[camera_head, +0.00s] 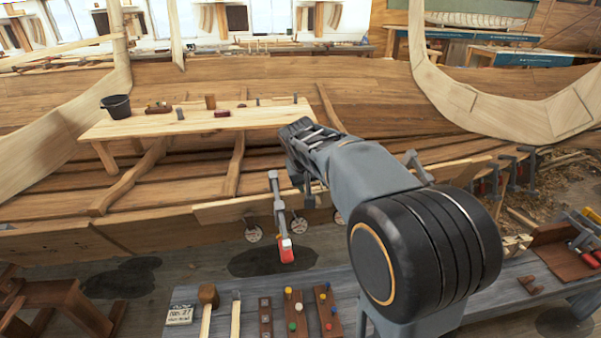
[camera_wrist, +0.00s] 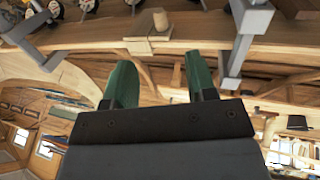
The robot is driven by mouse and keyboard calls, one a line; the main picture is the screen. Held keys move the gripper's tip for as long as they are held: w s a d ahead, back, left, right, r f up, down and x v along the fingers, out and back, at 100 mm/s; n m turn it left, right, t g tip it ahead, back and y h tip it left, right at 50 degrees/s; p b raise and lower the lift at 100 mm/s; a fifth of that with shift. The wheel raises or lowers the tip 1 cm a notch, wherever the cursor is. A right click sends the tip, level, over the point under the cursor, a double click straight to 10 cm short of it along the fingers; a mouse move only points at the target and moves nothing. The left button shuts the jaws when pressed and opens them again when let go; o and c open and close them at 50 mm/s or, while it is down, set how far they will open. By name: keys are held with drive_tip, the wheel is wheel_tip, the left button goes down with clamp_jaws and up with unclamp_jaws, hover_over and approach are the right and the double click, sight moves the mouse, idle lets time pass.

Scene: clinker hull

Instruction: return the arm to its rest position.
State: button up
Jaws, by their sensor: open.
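My gripper (camera_wrist: 158,84) shows in the wrist view as two green-padded fingers standing well apart, with nothing between them. In the head view my grey arm reaches up and left from the lower right, and its end is above the hull planks, right of the wooden bench. The fingertips are hidden there behind the wrist. A clamp with a red handle (camera_head: 286,249) hangs on the plank edge, below and left of the arm's end. The wrist view looks tilted along the hull, with grey clamp parts (camera_wrist: 243,45) beyond the fingers.
A wooden bench (camera_head: 230,121) inside the hull bears a black bucket (camera_head: 116,107) and small tools. A grey workbench (camera_head: 250,289) in front holds a mallet (camera_head: 208,296) and peg boards. More clamps (camera_head: 490,182) grip the plank at right. A sawhorse (camera_head: 65,300) stands lower left.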

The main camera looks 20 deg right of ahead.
drive_tip(key=s+a+f+y, duration=0.1)
drive_tip(key=s+a+f, duration=0.1)
drive_tip(key=s, duration=0.8)
drive_tip(key=s+a+f+n+y, duration=0.1)
drive_tip(key=s+a+f+y, duration=0.1)
drive_tip(key=s+a, duration=0.3)
drive_tip(key=s+f, duration=0.1)
drive_tip(key=s, duration=0.3)
drive_tip(key=shift+s+f+n+y, duration=0.25)
drive_tip(key=shift+s+n+y, duration=0.05)
drive_tip(key=shift+s, duration=0.1)
drive_tip(key=shift+c, duration=0.4)
drive_tip(key=shift+c, duration=0.4)
drive_tip(key=shift+d, duration=0.1)
